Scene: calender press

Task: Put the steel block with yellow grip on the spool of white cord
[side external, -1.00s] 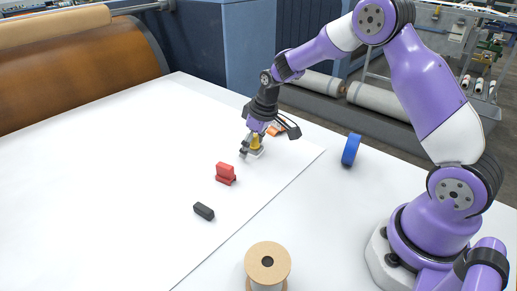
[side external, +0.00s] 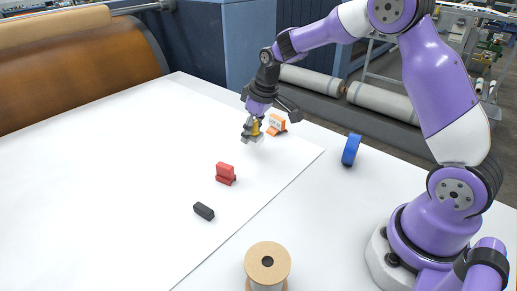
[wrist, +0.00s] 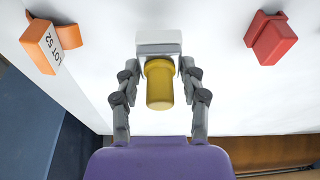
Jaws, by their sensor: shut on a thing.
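The steel block with yellow grip shows in the wrist view as a pale block (wrist: 158,43) with a yellow cylindrical grip (wrist: 159,85). My gripper (wrist: 158,75) is shut on the yellow grip, one finger on each side. In the side external view my gripper (side external: 254,129) holds the steel block (side external: 253,136) a little above the white sheet, near its far right part. The spool of white cord (side external: 267,264) stands upright at the front of the table, with a tan flange on top and a dark centre hole. Most of its cord is hidden below the flange.
A red block (side external: 225,173) and a black block (side external: 204,211) lie on the white sheet between my gripper and the spool. An orange labelled marker (side external: 277,123) stands just right of my gripper. A blue ring (side external: 351,150) stands farther right. The table around the spool is clear.

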